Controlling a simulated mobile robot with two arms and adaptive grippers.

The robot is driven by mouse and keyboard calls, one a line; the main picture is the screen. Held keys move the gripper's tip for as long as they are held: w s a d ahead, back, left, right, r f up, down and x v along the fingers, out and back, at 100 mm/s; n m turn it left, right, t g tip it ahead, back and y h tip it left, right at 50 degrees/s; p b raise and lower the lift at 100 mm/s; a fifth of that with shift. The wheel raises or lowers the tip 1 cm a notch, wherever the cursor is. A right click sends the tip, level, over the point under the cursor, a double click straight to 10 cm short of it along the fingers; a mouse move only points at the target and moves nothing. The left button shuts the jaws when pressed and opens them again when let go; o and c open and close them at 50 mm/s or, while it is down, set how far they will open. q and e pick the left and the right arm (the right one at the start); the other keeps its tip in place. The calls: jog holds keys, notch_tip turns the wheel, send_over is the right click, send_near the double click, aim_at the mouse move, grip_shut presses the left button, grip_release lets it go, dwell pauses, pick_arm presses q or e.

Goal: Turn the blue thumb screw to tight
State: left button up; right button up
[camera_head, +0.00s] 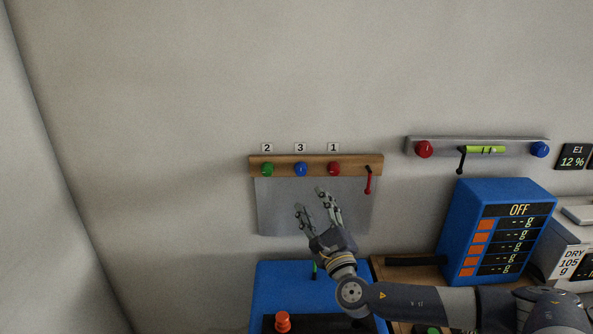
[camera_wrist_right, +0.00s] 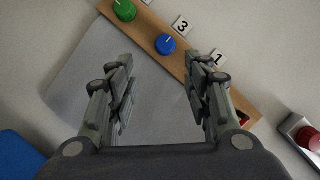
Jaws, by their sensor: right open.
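The blue thumb screw (camera_head: 300,169) is a round knob in the middle of the wooden rail (camera_head: 350,160), under a label reading 3. In the right wrist view the blue knob (camera_wrist_right: 166,44) shows a pale line on its face and lies ahead, between the two fingertips in the picture. My right gripper (camera_head: 311,198) is open and empty, just below the blue knob in the head view. The fingers look apart from the knob. A second blue knob (camera_head: 540,149) is on the grey rail at the right. My left gripper is out of view.
A green knob (camera_head: 267,169) and a red knob (camera_head: 334,168) flank the blue one. A small red lever (camera_head: 368,181) hangs at the rail's right end. A grey plate (camera_head: 275,215) is below. A blue box (camera_head: 490,225) reading OFF stands right.

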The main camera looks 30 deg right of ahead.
aim_at(301, 172)
jog(key=p+x, duration=0.1)
jog(key=x, duration=0.2)
jog(key=r+p+x, duration=0.1)
jog(key=x, duration=0.3)
jog(key=shift+w+r, duration=0.1)
jog(key=shift+r, duration=0.05)
jog(key=shift+x, duration=0.9)
jog(key=shift+w+r, duration=0.1)
jog(key=shift+w, duration=0.05)
jog(key=shift+d, duration=0.1)
jog(key=c, duration=0.8)
jog(key=shift+c, duration=1.3)
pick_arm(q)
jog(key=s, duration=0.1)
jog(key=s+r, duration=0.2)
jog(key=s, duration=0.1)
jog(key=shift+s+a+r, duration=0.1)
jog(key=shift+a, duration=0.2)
